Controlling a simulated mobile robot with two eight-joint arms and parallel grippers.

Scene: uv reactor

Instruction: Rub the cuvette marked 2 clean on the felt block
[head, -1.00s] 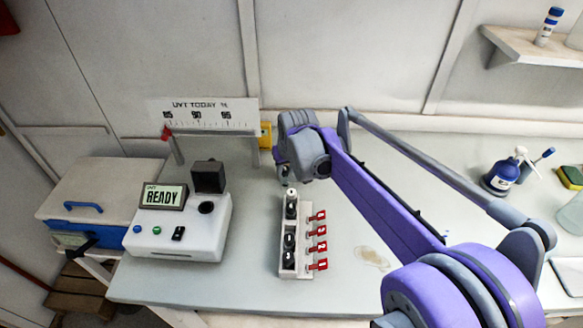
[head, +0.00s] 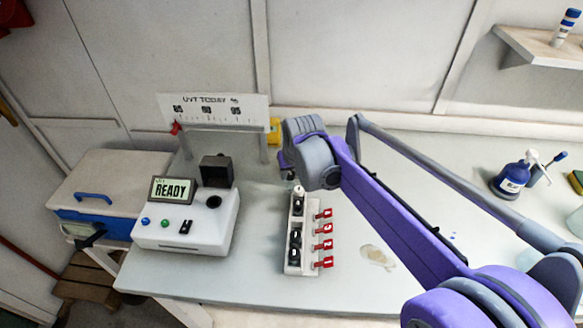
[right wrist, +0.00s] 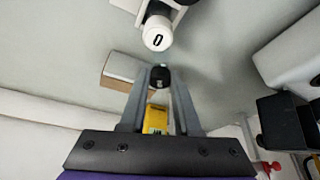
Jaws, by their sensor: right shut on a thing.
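My right gripper (right wrist: 160,80) is shut on a small black-capped cuvette (right wrist: 160,77); the mark on its cap is too small to read. In the head view my right wrist hides most of that gripper, behind the rack. A block with a grey top and tan side (right wrist: 124,70), seemingly the felt block, lies beside the fingertips in the right wrist view; I cannot tell if the cuvette touches it. The white rack (head: 288,269) holds black-capped cuvettes (head: 294,238), with a gap between them, and a white-capped one marked 0 (right wrist: 157,33). My left gripper is not in view.
A white reader (head: 185,235) showing READY stands left of the rack, with a scale board (head: 215,112) behind. A yellow object (head: 274,130) is near the wall. Red tags (head: 324,228) stick out along the rack's right side.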

